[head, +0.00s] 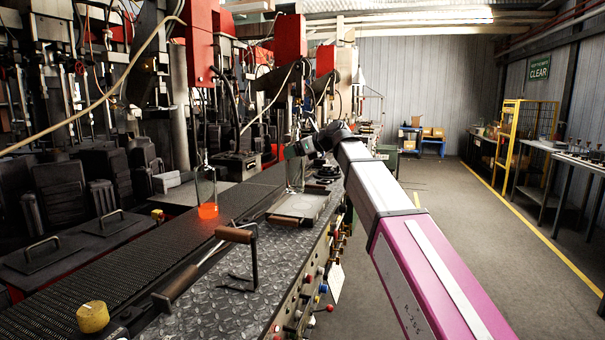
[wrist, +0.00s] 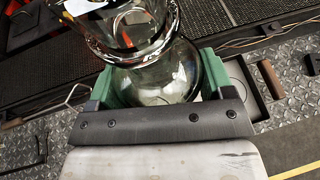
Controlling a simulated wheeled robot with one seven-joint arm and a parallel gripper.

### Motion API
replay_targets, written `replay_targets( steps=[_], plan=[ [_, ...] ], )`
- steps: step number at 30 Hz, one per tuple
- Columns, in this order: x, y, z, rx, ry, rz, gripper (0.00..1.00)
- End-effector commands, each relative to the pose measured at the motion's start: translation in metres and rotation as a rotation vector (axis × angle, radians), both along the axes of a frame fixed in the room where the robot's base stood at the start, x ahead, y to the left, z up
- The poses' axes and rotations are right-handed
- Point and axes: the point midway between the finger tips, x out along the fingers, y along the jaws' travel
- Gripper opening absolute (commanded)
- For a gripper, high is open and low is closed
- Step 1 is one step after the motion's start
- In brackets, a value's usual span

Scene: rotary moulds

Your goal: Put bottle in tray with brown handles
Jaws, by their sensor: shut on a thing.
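My gripper (head: 298,150) is shut on a clear glass bottle (head: 296,176). In the wrist view its green fingers (wrist: 166,85) stand on either side of the rounded glass of the bottle (wrist: 150,78). The bottle looks upright in the head view. A shallow pale metal tray (head: 300,206) with brown handles lies on the bench just below and in front of the bottle. One brown handle (wrist: 271,79) shows to the right of the bottle in the wrist view. I cannot tell whether the bottle's base touches the tray.
A bottle with orange at its base (head: 207,192) stands on the dark conveyor (head: 130,250) to the left. Machines line the left; open floor (head: 470,230) lies right.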

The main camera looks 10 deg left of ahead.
Motion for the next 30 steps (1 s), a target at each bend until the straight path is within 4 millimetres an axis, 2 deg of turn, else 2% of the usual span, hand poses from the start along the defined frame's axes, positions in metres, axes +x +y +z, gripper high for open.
replay_targets(
  steps=[1,3,9,16,24,30],
  plan=[
    [0.013,-0.002,-0.005,0.001,0.001,-0.003,0.13],
    [0.026,-0.005,-0.013,0.000,0.001,-0.003,0.13],
    [0.048,-0.011,-0.028,0.001,0.000,-0.002,0.13],
    [0.052,-0.013,-0.038,0.001,-0.001,-0.001,0.13],
    [0.051,-0.013,-0.070,0.001,0.000,-0.001,0.13],
    [0.051,-0.012,-0.071,0.002,-0.001,-0.001,0.13]
  ],
)
